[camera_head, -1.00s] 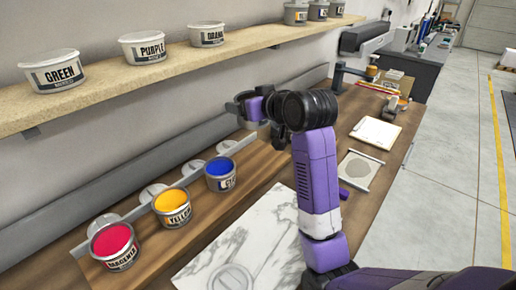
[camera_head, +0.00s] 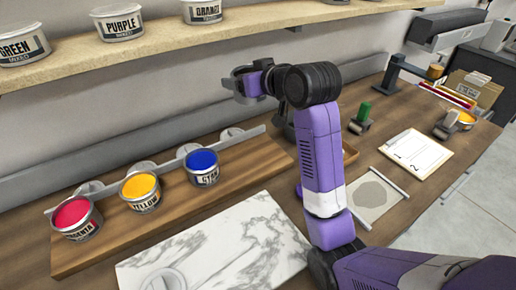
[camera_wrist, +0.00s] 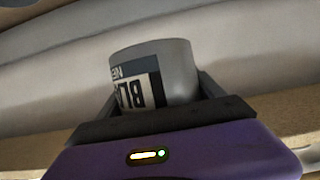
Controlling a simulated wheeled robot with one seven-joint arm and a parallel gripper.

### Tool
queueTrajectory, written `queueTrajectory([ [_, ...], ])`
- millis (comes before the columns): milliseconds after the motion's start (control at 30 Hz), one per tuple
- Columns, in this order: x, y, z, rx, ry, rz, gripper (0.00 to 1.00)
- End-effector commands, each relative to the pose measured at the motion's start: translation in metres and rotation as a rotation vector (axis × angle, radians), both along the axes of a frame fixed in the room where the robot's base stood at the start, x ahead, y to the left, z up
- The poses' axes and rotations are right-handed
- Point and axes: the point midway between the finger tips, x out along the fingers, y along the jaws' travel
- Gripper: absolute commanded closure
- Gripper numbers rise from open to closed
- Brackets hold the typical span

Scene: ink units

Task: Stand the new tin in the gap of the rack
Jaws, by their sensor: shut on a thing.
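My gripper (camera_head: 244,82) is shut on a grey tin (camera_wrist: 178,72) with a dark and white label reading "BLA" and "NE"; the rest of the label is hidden. In the wrist view the tin sits between both fingers, its lettering upside down. In the head view my gripper is raised above the right end of the wooden rack (camera_head: 262,158).
A shelf (camera_head: 160,52) with several labelled tins runs above the rack. A marble slab (camera_head: 225,245) lies in front. A clipboard (camera_head: 416,153), a screen frame (camera_head: 372,195) and a green-handled tool (camera_head: 362,114) lie to the right.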

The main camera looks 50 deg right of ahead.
Motion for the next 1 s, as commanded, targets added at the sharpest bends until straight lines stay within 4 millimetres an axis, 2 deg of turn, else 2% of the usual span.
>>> queueTrajectory([
  [133,0.0,0.0,-0.022,0.005,0.001,-0.002,0.92],
  [600,-0.001,0.0,-0.128,0.006,-0.001,-0.002,0.92],
  [700,-0.001,0.0,-0.143,0.003,-0.002,-0.002,0.92],
  [933,0.0,0.0,-0.16,0.002,-0.004,-0.001,0.92],
  [1000,0.0,0.0,-0.17,0.003,-0.002,-0.001,0.92],
])
